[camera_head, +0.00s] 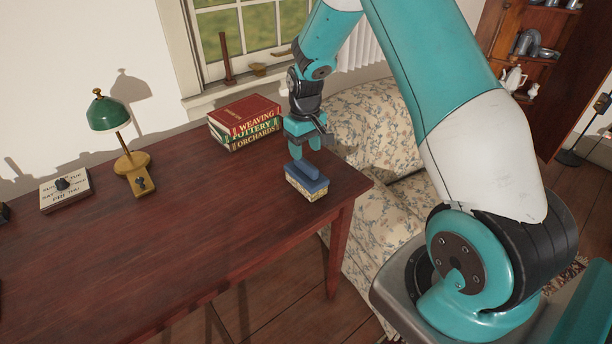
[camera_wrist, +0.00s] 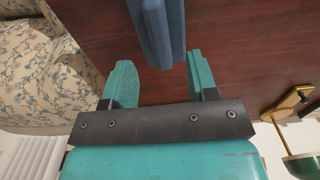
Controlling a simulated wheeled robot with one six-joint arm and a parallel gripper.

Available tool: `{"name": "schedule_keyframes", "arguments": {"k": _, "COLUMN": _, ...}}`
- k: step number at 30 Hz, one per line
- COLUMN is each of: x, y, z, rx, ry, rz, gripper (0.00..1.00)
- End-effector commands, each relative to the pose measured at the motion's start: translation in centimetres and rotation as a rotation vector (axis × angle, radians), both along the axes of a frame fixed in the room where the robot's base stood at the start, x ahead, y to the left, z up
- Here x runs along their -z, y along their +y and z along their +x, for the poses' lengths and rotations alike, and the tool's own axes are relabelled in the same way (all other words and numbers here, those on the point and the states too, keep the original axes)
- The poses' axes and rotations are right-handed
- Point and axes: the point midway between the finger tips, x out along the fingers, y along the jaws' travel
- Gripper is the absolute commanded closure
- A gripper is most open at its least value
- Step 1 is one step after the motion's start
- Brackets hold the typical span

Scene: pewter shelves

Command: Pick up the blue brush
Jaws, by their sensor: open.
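The blue brush (camera_head: 307,181) lies near the right end of the dark red wooden table (camera_head: 170,230), with a blue back and handle on top and a pale bristle block below. In the wrist view the blue brush (camera_wrist: 160,28) shows at the top, partly cut off by the frame edge. My gripper (camera_head: 303,150) hangs just behind and above the brush in the head view, pointing down. In the wrist view my gripper (camera_wrist: 162,80) is open and empty, its teal fingers apart, with the brush's near end in line with the gap between them.
A stack of books (camera_head: 245,122) stands behind and left of my gripper. A green desk lamp (camera_head: 120,140) and a calendar block (camera_head: 66,190) are farther left. A floral sofa (camera_head: 380,225) is beside the table's right edge. The table's middle and front are clear.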

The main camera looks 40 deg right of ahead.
Motion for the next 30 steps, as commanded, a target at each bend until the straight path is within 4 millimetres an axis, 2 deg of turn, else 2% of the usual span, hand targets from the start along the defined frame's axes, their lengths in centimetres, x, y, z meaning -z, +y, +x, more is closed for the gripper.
{"name": "schedule_keyframes", "arguments": {"k": 6, "x": 1.5, "y": -0.1, "z": -0.1, "rx": 0.002, "ry": 0.002, "rz": 0.001, "gripper": 0.47}}
{"name": "schedule_keyframes", "arguments": {"k": 15, "x": 5.6, "y": 0.0, "z": -0.3, "rx": 0.003, "ry": 0.001, "rz": 0.001, "gripper": 0.47}}
{"name": "schedule_keyframes", "arguments": {"k": 23, "x": 6.1, "y": 0.0, "z": -0.3, "rx": 0.003, "ry": -0.001, "rz": 0.000, "gripper": 0.47}}
{"name": "schedule_keyframes", "arguments": {"k": 26, "x": 6.1, "y": 0.0, "z": -0.3, "rx": 0.003, "ry": -0.001, "rz": 0.000, "gripper": 0.65}}
{"name": "schedule_keyframes", "arguments": {"k": 30, "x": 6.0, "y": 0.0, "z": -0.3, "rx": 0.003, "ry": -0.001, "rz": 0.000, "gripper": 0.97}}
